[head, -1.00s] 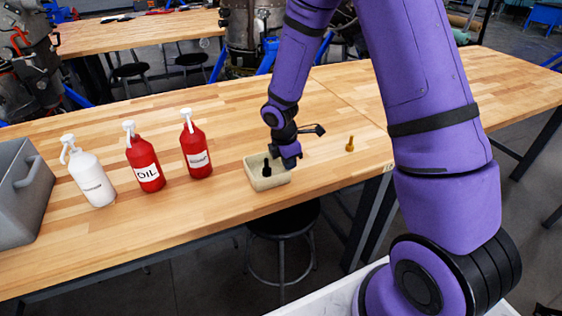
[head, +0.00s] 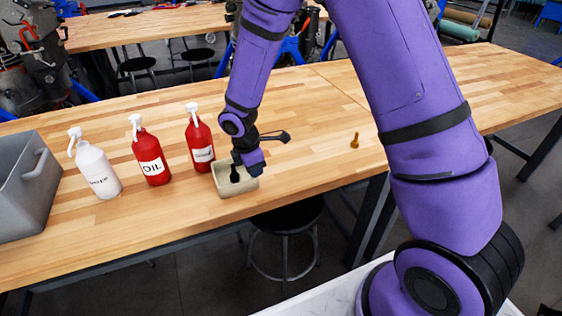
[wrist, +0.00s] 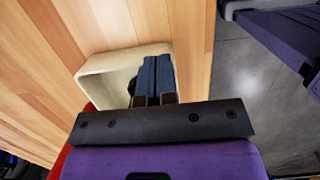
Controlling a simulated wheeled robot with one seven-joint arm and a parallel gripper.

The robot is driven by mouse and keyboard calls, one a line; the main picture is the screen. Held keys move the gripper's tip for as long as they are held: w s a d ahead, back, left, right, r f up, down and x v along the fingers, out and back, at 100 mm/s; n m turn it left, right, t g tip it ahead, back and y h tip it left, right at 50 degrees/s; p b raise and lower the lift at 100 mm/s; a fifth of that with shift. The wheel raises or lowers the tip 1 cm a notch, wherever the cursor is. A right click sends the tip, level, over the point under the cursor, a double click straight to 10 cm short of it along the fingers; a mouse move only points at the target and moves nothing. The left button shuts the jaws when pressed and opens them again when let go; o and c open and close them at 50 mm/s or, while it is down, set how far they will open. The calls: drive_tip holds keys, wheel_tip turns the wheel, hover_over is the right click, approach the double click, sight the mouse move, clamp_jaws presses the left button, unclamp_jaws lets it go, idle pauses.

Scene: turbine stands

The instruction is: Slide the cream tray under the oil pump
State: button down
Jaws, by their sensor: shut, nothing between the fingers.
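The cream tray (head: 240,190) is a small open box on the wooden table, just right of and in front of the right red bottle. My gripper (head: 235,175) is shut and empty, pointing down with its dark fingertips inside the tray. In the wrist view the fingers (wrist: 156,75) are together against or near the tray's inner side; contact is hard to tell. The tray's pale rim (wrist: 100,63) shows there too. The oil pump is a red bottle (head: 153,158) labelled OIL with a white pump head, standing upright left of the other red bottle.
The other red pump bottle (head: 200,140), its label unreadable, stands between the oil pump and the tray. A white pump bottle (head: 97,172) and a grey bin (head: 25,195) are further left. A small brass piece (head: 355,140) lies right. The table's front edge is close to the tray.

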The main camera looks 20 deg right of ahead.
drive_tip(key=a, duration=2.2)
drive_tip(key=shift+s+a+f, duration=0.25)
